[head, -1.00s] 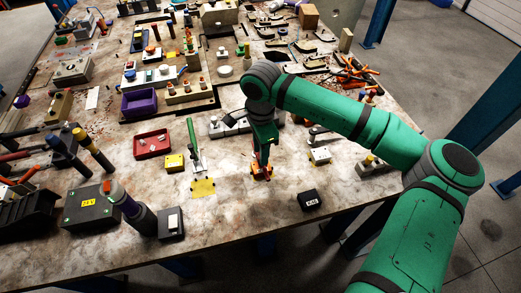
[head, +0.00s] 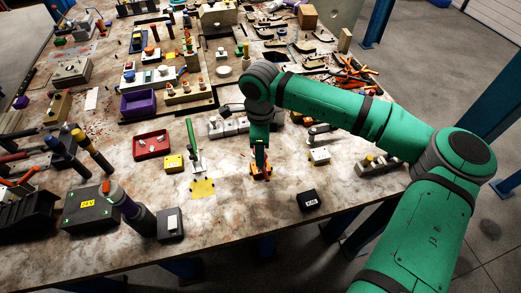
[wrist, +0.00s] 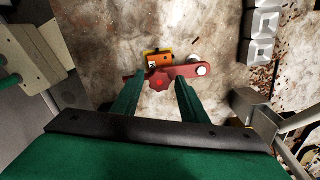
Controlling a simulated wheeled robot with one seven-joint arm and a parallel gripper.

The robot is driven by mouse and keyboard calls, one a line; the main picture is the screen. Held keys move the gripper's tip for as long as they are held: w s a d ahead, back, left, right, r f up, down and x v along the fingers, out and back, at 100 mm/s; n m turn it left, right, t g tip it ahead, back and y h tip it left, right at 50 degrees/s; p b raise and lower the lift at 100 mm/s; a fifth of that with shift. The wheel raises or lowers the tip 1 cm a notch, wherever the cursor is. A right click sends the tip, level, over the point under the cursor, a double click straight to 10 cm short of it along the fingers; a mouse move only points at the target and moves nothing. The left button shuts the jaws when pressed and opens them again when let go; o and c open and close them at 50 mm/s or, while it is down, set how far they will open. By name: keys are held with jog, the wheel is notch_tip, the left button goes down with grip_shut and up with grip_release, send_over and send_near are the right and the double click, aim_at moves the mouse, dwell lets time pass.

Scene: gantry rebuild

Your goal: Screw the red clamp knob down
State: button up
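The red clamp knob (wrist: 160,81) is star-shaped and sits on a red flat bar (wrist: 188,71) in the wrist view. An orange block (wrist: 155,56) with a small label lies just behind the bar. My gripper (wrist: 158,84) is open, with one green finger on each side of the knob and a gap showing on both sides. I cannot tell how far above the knob the fingertips are. In the head view my gripper (head: 260,163) points down over the orange block (head: 267,175) and hides most of the knob.
A black box (head: 308,200) lies right of the clamp. Grey blocks (head: 230,126) are behind. Bare tabletop lies in front.

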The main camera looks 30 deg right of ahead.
jog(key=shift+r, duration=0.1)
notch_tip(320, 180, up, 11)
jog(key=shift+f, duration=0.2)
dwell(0.5)
dwell(0.5)
